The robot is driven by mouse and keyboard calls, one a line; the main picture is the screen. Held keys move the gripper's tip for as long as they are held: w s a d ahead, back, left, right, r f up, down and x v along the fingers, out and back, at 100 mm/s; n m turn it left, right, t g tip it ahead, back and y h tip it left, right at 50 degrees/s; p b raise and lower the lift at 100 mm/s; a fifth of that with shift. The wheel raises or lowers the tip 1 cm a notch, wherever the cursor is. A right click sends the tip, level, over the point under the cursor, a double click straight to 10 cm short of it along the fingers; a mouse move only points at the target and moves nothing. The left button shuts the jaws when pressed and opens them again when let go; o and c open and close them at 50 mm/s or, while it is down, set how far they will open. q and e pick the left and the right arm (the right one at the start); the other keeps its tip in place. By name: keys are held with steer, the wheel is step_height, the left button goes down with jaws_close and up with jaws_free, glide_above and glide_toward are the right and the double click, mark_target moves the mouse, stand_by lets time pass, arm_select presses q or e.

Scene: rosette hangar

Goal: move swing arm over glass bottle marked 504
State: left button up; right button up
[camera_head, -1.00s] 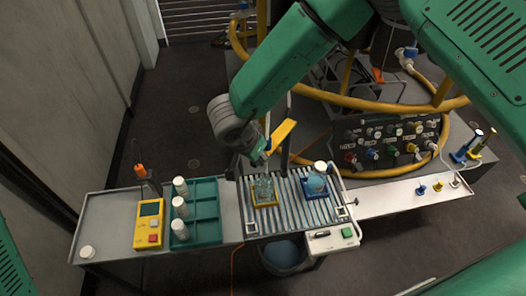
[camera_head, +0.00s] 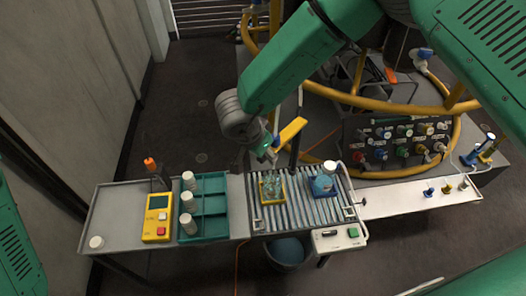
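The yellow swing arm (camera_head: 292,130) sticks out from a dark upright post (camera_head: 298,115) behind the roller conveyor. A clear glass bottle (camera_head: 271,186) stands in a yellow holder on the rollers, in front of and a little left of the swing arm. A second round bottle with bluish contents and a white cap (camera_head: 323,183) sits in a blue holder to its right. No number is readable on either bottle. My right gripper (camera_head: 268,154) is close to the swing arm's near left end, above and behind the clear bottle; whether its fingers touch or grip the arm is unclear. My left gripper is out of view.
Left of the conveyor are a green rack (camera_head: 212,207) with white-capped vials and a yellow meter (camera_head: 157,217). A control box (camera_head: 339,238) and a bin (camera_head: 287,250) are at the front. A valve panel (camera_head: 400,140) and yellow hoops stand behind.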

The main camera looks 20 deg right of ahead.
steer(key=shift+r, duration=0.1)
steer(key=shift+a+r, duration=0.15)
steer(key=shift+r, duration=0.2)
steer(key=v, duration=1.1)
